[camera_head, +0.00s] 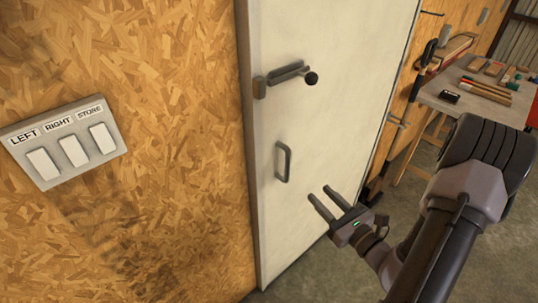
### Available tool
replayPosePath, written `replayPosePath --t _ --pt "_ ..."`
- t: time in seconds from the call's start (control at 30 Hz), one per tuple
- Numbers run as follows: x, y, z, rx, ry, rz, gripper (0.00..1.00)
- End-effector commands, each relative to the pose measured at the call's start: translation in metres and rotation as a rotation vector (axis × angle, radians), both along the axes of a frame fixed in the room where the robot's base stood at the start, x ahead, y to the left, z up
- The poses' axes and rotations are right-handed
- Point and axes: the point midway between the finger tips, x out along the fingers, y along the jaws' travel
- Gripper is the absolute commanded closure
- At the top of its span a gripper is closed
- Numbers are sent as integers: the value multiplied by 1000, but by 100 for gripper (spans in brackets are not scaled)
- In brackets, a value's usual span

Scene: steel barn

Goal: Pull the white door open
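The white door (330,128) stands in a chipboard wall and looks shut. A dark latch lever (286,76) with a round black knob is mounted on its upper left part. A grey D-shaped pull handle (284,161) sits below the latch, near the door's left edge. My gripper (326,202) is in front of the door, below and to the right of the pull handle. Its two fingers are apart and point up and left, with nothing between them. It appears clear of the handle.
A panel with three switches (66,142), labelled LEFT, RIGHT and STORE, is on the chipboard wall (180,190) at left. A workbench (482,92) with tools and wood pieces stands at the back right. Concrete floor (335,270) shows below the door.

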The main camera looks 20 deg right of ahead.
Motion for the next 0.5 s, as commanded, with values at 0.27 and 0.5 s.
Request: replayPosePath --t 0.27,0.5 --pt "58 8 -2 1 -2 -6 62" --pt "127 18 -2 2 -2 -8 62"
